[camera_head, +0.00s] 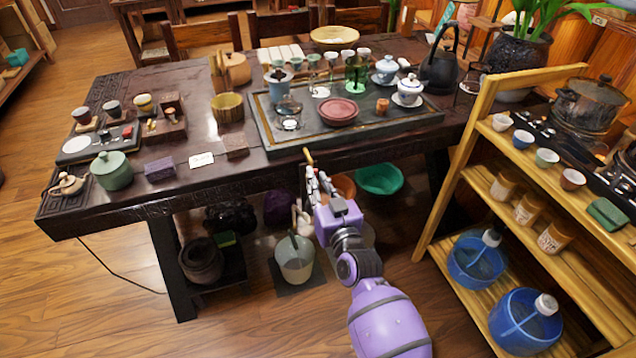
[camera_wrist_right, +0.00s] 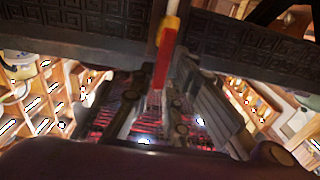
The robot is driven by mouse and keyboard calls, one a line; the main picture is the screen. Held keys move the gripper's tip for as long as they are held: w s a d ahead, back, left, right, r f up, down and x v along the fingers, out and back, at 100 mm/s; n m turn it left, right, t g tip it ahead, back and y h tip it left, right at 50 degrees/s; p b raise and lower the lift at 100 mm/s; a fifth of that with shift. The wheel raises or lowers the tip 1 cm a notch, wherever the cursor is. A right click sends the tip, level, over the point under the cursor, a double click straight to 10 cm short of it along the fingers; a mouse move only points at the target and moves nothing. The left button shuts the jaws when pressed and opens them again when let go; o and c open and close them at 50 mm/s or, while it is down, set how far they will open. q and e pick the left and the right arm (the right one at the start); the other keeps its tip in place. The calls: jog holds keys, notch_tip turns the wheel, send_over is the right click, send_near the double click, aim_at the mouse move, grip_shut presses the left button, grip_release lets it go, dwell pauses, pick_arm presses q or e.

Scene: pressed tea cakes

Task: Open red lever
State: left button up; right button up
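The red lever (camera_wrist_right: 163,60) is a thin red stick with a yellow upper end in the right wrist view. It stands between the dark fingers of my right gripper (camera_wrist_right: 167,72), which close in on it from both sides. In the head view, only a small orange-yellow end of the lever (camera_head: 308,157) shows above the fingertips. My right gripper (camera_head: 314,174) is in front of the table's front edge, reaching up from below. My left gripper is in neither view.
The dark carved table (camera_head: 150,205) holds a tea tray (camera_head: 425,118) with cups and pots. A wooden shelf (camera_head: 465,150) with cups and blue jugs stands close at right. A bucket (camera_head: 295,262) and a green bowl (camera_head: 380,180) are below the table. Open floor lies at lower left.

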jog(key=shift+o, duration=1.2)
jog(key=shift+s, duration=0.1)
jog(key=v, duration=1.2)
